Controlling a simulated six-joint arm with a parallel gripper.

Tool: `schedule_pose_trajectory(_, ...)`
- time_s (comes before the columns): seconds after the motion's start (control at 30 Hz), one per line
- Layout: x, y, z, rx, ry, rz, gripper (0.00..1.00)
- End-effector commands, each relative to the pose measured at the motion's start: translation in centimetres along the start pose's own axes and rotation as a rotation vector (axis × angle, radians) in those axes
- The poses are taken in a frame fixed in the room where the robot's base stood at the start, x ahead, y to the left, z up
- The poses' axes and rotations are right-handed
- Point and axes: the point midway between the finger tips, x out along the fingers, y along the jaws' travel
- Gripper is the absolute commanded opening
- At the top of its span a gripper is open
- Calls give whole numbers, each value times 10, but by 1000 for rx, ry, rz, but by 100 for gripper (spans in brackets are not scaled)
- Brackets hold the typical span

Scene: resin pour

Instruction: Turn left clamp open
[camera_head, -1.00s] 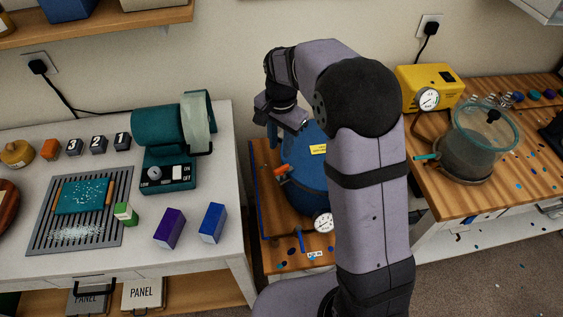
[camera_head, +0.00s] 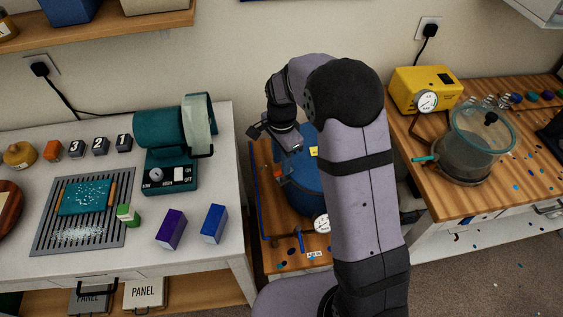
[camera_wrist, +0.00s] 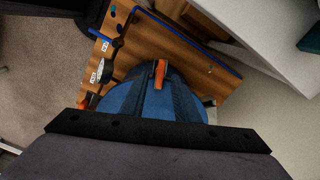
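The blue pressure pot (camera_head: 308,190) stands on a low wooden stand, partly hidden behind my arm. An orange clamp handle (camera_head: 281,172) sits on the pot's left side. In the wrist view the same orange clamp handle (camera_wrist: 160,73) stands near the middle, at the edge of the blue pot (camera_wrist: 118,100). My gripper (camera_head: 276,140) is above and close to the clamp handle, pointing down. Whether it touches the handle cannot be told. The finger gap does not show clearly. The pot's right side is hidden by my arm.
A pressure gauge (camera_head: 322,223) is at the pot's front. The white bench (camera_head: 215,255) at left carries a teal machine (camera_head: 165,150) and several blocks. The wooden bench (camera_head: 445,200) at right holds a clear chamber (camera_head: 478,150) and a yellow pump (camera_head: 425,88).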

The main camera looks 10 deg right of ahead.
Motion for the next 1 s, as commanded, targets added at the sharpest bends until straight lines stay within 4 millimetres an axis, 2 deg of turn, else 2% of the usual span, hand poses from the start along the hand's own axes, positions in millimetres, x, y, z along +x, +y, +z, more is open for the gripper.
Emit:
schedule_pose_trajectory(0.23, 20, 0, 0, 0, 0, 1, 28)
schedule_pose_trajectory(0.57, 23, 0, 0, -1, 0, -1, 28)
schedule_pose_trajectory(0.67, 23, 0, 0, -1, 0, -1, 4)
schedule_pose_trajectory(0.7, 23, 0, 0, -1, 0, -1, 0)
schedule_pose_trajectory(1.0, 23, 0, 0, -12, 0, -1, 0)
